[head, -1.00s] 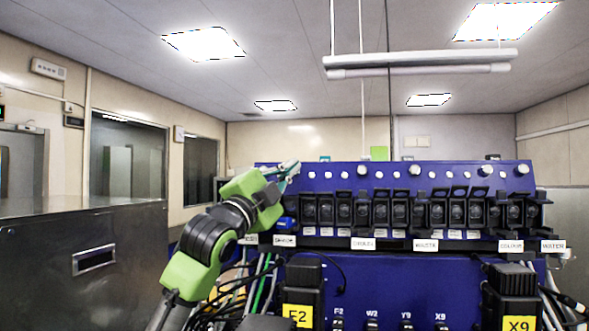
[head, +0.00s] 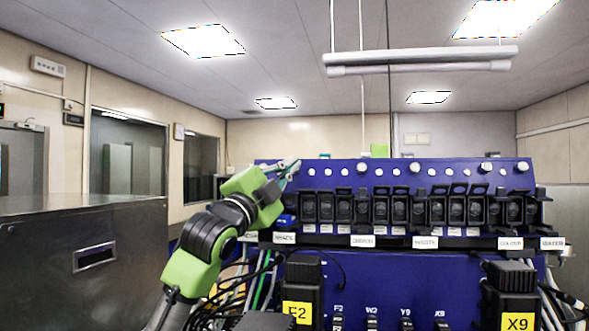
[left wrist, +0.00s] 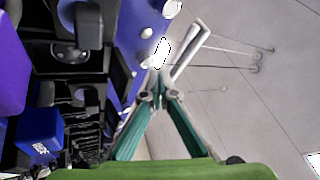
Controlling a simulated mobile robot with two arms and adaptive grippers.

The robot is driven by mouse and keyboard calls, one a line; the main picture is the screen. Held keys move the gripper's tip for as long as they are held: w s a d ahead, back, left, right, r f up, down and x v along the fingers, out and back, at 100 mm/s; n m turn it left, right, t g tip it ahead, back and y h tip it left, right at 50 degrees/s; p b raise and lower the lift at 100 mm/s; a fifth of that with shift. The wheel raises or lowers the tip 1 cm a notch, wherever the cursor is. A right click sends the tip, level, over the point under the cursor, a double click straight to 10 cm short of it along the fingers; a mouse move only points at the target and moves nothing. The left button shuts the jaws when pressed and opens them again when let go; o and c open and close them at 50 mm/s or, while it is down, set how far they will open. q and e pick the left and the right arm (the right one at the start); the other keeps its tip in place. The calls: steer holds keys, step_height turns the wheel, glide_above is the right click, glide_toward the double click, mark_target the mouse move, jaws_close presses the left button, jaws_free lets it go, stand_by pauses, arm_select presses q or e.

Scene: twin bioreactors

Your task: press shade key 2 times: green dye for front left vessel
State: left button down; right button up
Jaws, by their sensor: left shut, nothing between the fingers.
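My left gripper (head: 288,170) is shut and empty, at the upper left end of the blue panel (head: 330,180). In the left wrist view its green-sided fingers meet at the tips (left wrist: 158,92), with nothing between them. A white label reading SHADE (head: 284,238) sits on the ledge below the gripper. A blue block (head: 287,221) shows just above that label, partly hidden by my arm. A blue block with white lettering (left wrist: 40,130) shows at the left of the left wrist view, apart from the fingers. I cannot tell which part is the shade key. No vessel is clearly recognisable. My right gripper is out of view.
A row of black switch-like units (head: 380,210) runs along the panel, with round white knobs above. Black boxes marked F2 (head: 303,273) and X9 (head: 513,276) stand below. Cables hang under my left arm. A steel cabinet (head: 70,255) stands at left.

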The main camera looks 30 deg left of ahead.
arm_select(q)
steer(key=shift+w, duration=0.15)
stand_by(0.3)
steer(key=shift+w+a+f+p, duration=0.1)
steer(key=shift+w+p, duration=0.15)
steer(key=shift+p, duration=0.05)
steer(key=shift+w+a+f+p, duration=0.2)
steer(key=shift+w+p, duration=0.2)
steer(key=shift+w, duration=0.2)
stand_by(0.8)
steer(key=shift+s, duration=0.1)
stand_by(0.3)
steer(key=shift+s+d+r, duration=0.15)
steer(key=shift+s, duration=0.3)
steer(key=shift+s+d+r, duration=0.1)
steer(key=shift+s, duration=0.35)
